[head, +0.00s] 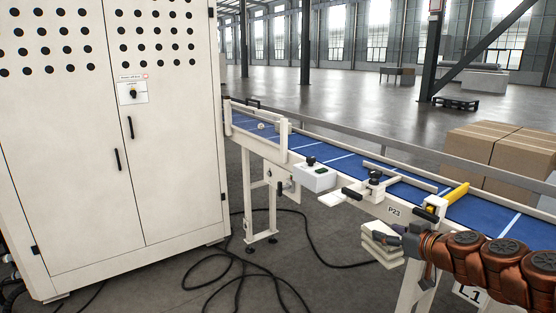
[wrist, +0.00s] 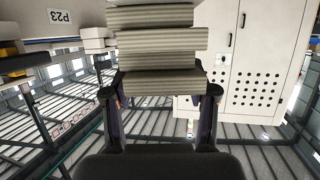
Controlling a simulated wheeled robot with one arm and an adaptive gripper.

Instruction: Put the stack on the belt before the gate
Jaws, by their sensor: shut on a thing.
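The stack (head: 381,247) is several pale, cream-coloured layers, slightly uneven at their edges. My gripper (head: 396,236) is shut on the stack and holds it beside the belt's near side rail, below belt height. In the wrist view the stack (wrist: 165,45) sits between the two fingers of my gripper (wrist: 160,92). The blue belt (head: 345,160) with white cross lines runs from the back left to the front right. A yellow bar (head: 449,196) reaches over the belt above the stack; I cannot tell if it is the gate. My arm hides part of the near belt.
A pale control box (head: 315,178), a knob mount (head: 375,184) and a P23 plate (head: 395,211) line the near rail. A tall white cabinet (head: 110,130) stands left. Brown cartons (head: 490,146) stand beyond the belt. Black cables (head: 285,260) lie on the floor.

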